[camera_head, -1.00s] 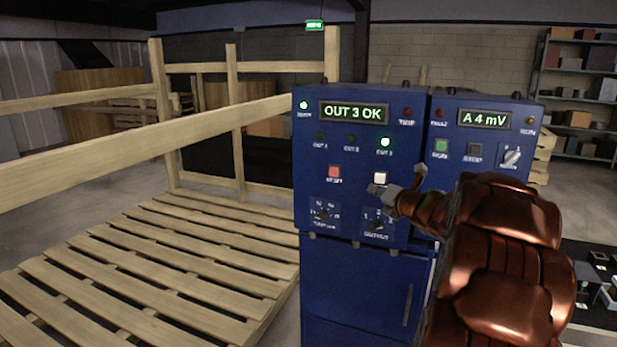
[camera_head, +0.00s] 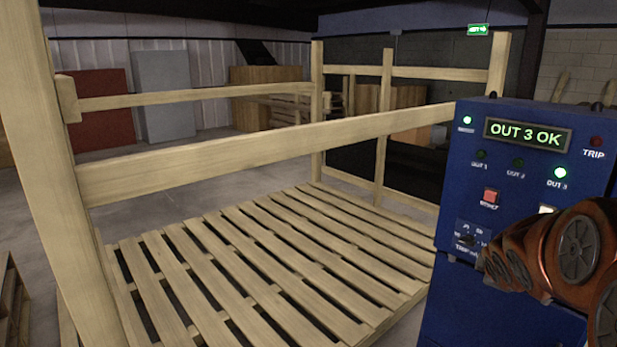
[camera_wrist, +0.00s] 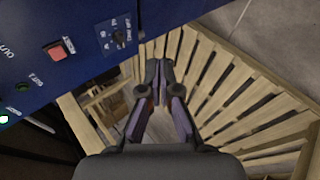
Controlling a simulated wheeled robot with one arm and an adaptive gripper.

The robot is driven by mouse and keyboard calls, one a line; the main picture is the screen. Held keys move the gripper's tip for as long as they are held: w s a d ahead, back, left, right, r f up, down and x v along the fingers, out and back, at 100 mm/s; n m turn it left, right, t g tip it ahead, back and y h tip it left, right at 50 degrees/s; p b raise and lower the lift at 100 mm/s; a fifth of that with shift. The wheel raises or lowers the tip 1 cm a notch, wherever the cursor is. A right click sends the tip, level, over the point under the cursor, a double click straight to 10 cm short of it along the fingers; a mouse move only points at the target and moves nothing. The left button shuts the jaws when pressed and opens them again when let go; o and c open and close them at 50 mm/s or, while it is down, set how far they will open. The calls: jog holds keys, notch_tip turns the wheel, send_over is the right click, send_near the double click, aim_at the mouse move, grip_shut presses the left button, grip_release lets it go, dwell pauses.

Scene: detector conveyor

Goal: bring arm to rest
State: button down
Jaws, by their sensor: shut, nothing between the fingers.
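My arm (camera_head: 560,250) shows at the right edge of the head view, a copper-brown link in front of the lower right of the blue control cabinet (camera_head: 452,200). My gripper is hidden in the head view. In the wrist view my gripper (camera_wrist: 158,72) is shut and empty, its two fingers converging. Its fingertips appear beside the cabinet panel's lower edge, with the slatted pallet behind them. I cannot tell the exact gap to the panel.
The cabinet display (camera_head: 526,134) reads "OUT 3 OK", and the OUT 3 lamp (camera_head: 560,173) is lit. A red button (camera_head: 490,197) sits below. A wooden pallet (camera_head: 250,270) with rails (camera_head: 270,150) fills the middle. Open floor (camera_head: 200,190) lies behind it.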

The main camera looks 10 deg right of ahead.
jog(key=s+a+f+m+g+y, duration=0.2)
jog(key=s+a+f+m+g, duration=0.2)
jog(key=s+a, duration=0.9)
jog(key=s+a+f+m+g+y+p, duration=0.1)
jog(key=s+a+f+m+g+y, duration=0.2)
jog(key=s+a, duration=1)
jog(key=s+f+m+g, duration=0.1)
jog(key=s+m+g, duration=0.1)
jog(key=s, duration=0.1)
jog(key=shift+s+a+m+g+y, duration=0.3)
jog(key=shift+s+a, duration=0.05)
jog(key=shift+s, duration=0.05)
